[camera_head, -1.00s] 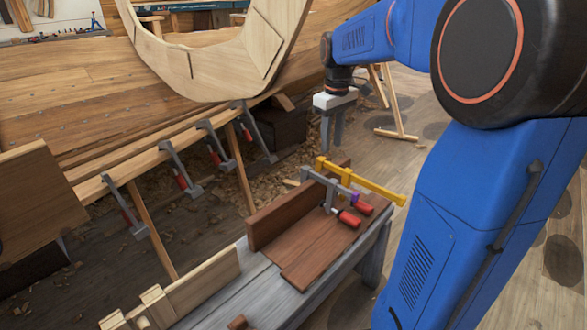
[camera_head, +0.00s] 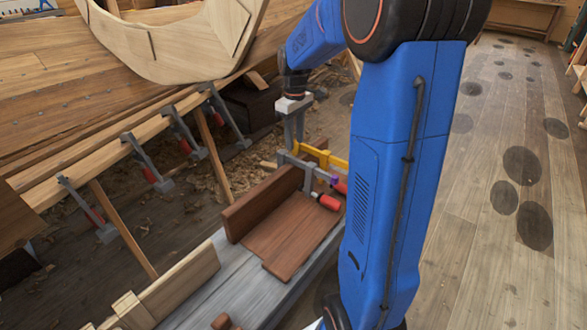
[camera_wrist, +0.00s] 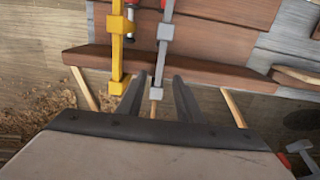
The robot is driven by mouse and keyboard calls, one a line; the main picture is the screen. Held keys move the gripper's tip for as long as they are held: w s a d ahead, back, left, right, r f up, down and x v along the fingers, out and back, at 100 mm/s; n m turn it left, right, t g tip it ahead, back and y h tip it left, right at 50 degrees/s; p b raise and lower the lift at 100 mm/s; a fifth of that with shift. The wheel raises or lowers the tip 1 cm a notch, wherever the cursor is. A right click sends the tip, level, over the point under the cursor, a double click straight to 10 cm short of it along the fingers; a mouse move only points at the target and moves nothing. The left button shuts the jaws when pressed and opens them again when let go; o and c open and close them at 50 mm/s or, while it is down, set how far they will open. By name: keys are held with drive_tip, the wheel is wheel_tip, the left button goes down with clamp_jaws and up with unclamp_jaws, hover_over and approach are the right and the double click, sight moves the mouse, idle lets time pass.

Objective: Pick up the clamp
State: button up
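A grey clamp with a red handle (camera_head: 328,202) lies across the brown boards on the bench. Its grey bar also shows in the wrist view (camera_wrist: 164,40). A yellow clamp (camera_head: 338,162) lies beside it, and its yellow bar is left of the grey one in the wrist view (camera_wrist: 117,50). My gripper (camera_wrist: 158,78) is open and empty, its two fingers apart on either side of the grey clamp's near end in the picture. In the head view my gripper (camera_head: 293,140) hangs at the clamps' far end. Whether it touches the clamp I cannot tell. My arm hides part of the clamps.
The grey bench (camera_head: 205,290) carries an upright brown board (camera_head: 262,205) beside the clamps. Several more clamps (camera_head: 148,165) hang along the hull plank at left. The wooden hull (camera_head: 60,90) stands behind. Floor at right (camera_head: 490,250) is open.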

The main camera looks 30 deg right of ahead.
sight(294, 158)
drive_tip(key=shift+w+f, duration=0.15)
drive_tip(key=shift+f, duration=1.55)
drive_tip(key=shift+w+f, duration=0.1)
drive_tip(key=shift+f, duration=1.6)
clamp_jaws()
